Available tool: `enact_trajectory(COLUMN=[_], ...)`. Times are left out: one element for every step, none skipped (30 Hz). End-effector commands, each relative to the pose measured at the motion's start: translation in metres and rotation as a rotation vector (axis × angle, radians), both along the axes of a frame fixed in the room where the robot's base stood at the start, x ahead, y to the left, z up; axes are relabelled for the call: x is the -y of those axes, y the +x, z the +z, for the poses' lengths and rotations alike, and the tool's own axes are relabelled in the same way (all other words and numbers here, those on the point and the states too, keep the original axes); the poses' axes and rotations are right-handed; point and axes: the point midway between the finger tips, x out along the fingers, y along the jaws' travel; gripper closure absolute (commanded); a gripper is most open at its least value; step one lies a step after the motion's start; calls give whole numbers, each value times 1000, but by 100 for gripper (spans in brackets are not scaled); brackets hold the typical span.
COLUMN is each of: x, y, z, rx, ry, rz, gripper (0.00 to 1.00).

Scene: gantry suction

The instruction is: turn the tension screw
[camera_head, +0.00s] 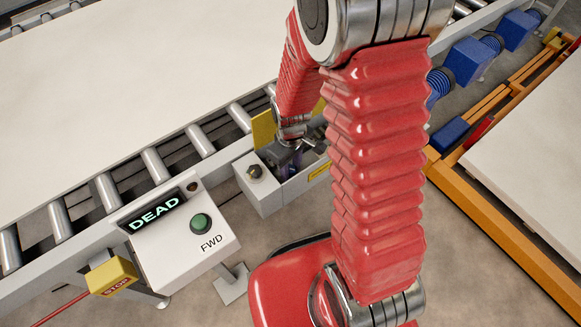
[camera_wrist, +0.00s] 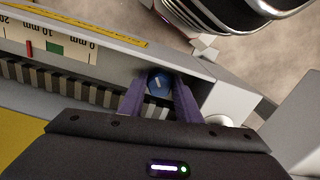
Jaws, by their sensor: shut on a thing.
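The tension screw shows in the wrist view as a blue round head (camera_wrist: 158,82) with a small pale mark, in a grey housing. My gripper (camera_wrist: 158,98) has its two purple fingers on either side of the blue head, shut on it. In the head view my gripper (camera_head: 290,160) is at the grey box beside the roller conveyor, partly hidden by my red arm. The screw cannot be made out there. A white scale (camera_wrist: 50,38) marked in mm lies left of the screw, with a red pointer (camera_wrist: 29,47) apart from a green band (camera_wrist: 55,48).
A control box (camera_head: 185,240) has a display reading DEAD, a green button (camera_head: 200,223) marked FWD, and a yellow STOP piece (camera_head: 111,276). Conveyor rollers (camera_head: 155,165) lie left, and an orange frame (camera_head: 490,225) right.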

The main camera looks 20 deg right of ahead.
Motion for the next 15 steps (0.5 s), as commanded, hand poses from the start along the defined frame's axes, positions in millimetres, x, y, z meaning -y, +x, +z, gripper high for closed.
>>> enact_trajectory(x=[0,0,0,1,1,1,1,1,1,1,1,1,1,1,1], y=[0,0,0,1,1,1,1,1,1,1,1,1,1,1,1], z=[0,0,0,0,0,0,0,0,0,0,0,0,0,0,0], rx=[1,1,1,0,1,1,1,1,1,0,1,1,1,1,1], ry=[0,0,1,0,1,1,1,1,1,0,0,0,0,0,0], rz=[30,49,72,89,103,122,133,144,155,162,169,176,179,181,184], gripper=[92,92,92,92,92,92,92,92,92,92,92,92,92,92,92])
